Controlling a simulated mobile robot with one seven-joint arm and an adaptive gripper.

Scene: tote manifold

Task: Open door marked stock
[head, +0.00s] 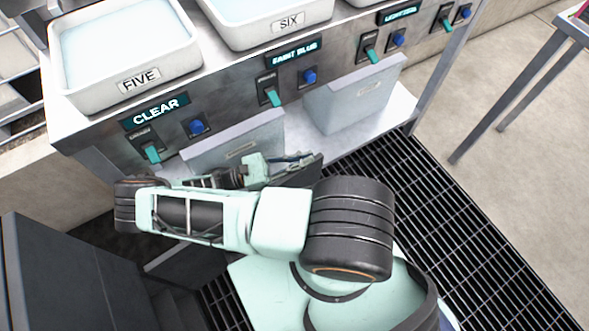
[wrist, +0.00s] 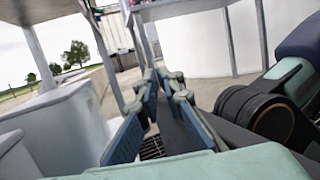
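No readable "stock" mark shows in either view. My gripper (head: 262,170) is beside the front of a pale grey labelled bin (head: 212,152) under the manifold shelf, its label too small to read. In the wrist view my gripper (wrist: 161,78) has its two fingers apart. A dark flat panel (wrist: 176,128) runs between and below the fingers. A dark panel edge (head: 306,173) also shows beside my gripper in the head view. I cannot tell whether the fingers touch it. A dark cabinet (head: 40,275) stands at lower left in the head view.
Above are white totes marked FIVE (head: 75,92) and SIX (head: 240,35), with displays, teal switches and blue buttons on the metal front. A second grey bin (head: 345,112) sits to the right.

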